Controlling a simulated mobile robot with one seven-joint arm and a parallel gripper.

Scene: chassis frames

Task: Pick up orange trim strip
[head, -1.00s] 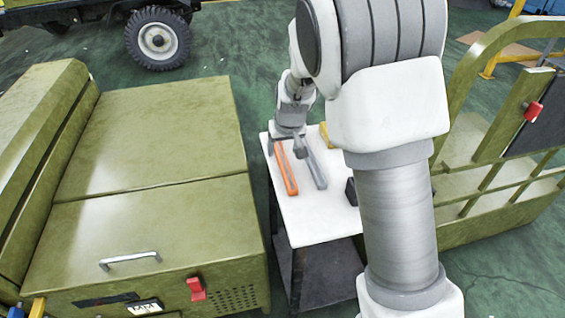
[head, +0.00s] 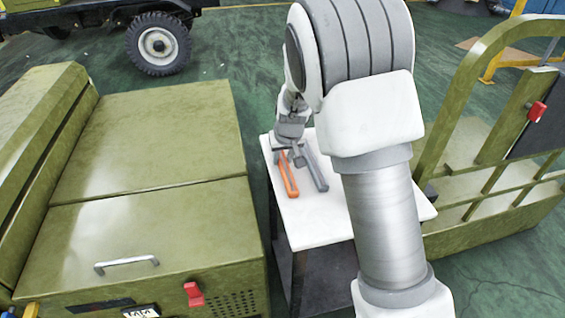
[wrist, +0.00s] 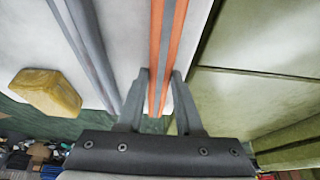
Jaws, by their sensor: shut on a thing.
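The orange trim strip (head: 288,178) lies lengthwise along the left part of a white-topped table (head: 312,225). My gripper (head: 289,153) is at its far end, pointing down. In the wrist view, the orange strip (wrist: 171,35) runs between the two fingers of my gripper (wrist: 162,78), which are shut on it. I cannot tell whether the strip is clear of the tabletop.
A grey strip (head: 316,170) lies just right of the orange one. A yellow block (wrist: 46,92) sits beyond it in the wrist view. An olive cabinet (head: 150,225) stands close on the left, and an olive railed frame (head: 490,200) on the right.

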